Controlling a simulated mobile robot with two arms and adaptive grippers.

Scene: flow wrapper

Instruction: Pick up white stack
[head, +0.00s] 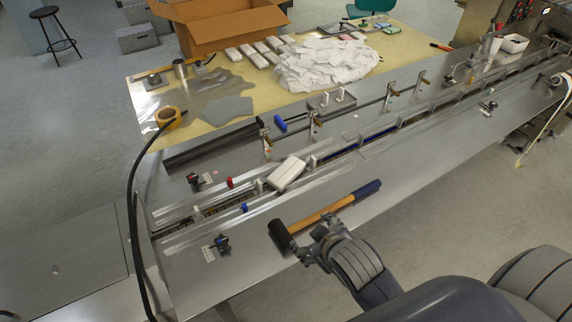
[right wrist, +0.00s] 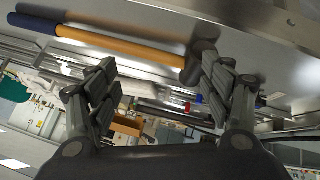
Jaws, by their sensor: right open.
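The white stack (head: 287,173), a pale block, lies tilted across the infeed channel of the steel machine in the middle of the head view. My right gripper (head: 314,238) is below and to the right of it, apart from it, close to a mallet. In the right wrist view, the right gripper (right wrist: 158,78) has its two fingers spread wide with nothing between them. I cannot make out the white stack in the wrist view. My left gripper is not in view.
The mallet (head: 325,210), with black head, orange handle and blue grip, lies between my right gripper and the channel; it crosses the top of the wrist view (right wrist: 120,43). Behind stand a table with a white packet pile (head: 325,62) and a cardboard box (head: 220,25).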

